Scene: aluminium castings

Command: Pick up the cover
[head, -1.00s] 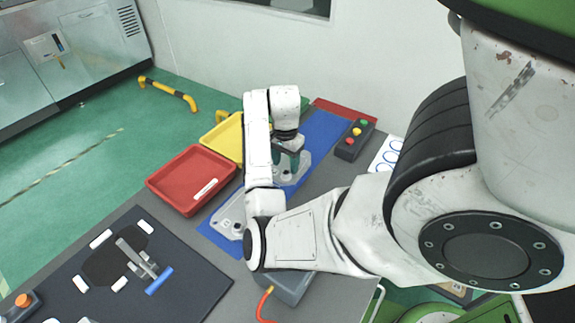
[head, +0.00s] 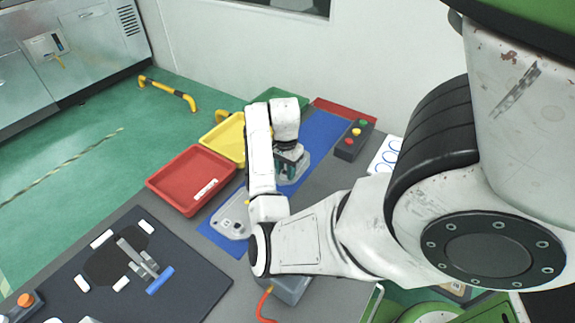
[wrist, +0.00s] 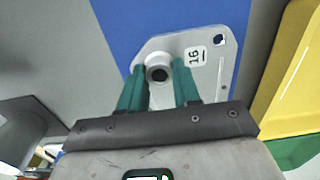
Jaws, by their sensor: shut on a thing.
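The cover (wrist: 217,72) is a flat grey metal casting with rounded corners, a round hollow boss, a corner hole and a label reading 16. It appears to lie on the blue mat. In the head view, the cover (head: 302,165) shows only partly around my gripper (head: 290,163). In the wrist view, the two green fingers of my gripper (wrist: 159,73) stand on either side of the boss and are shut on it. The cover's near part is hidden behind my gripper.
Another grey casting (head: 230,217) lies on the blue mat (head: 322,130), nearer me. A red tray (head: 165,184) and a yellow tray (head: 232,150) stand to the left. A button box (head: 354,140) stands to the right. A dark mat (head: 190,292) holds a clamp (head: 138,258).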

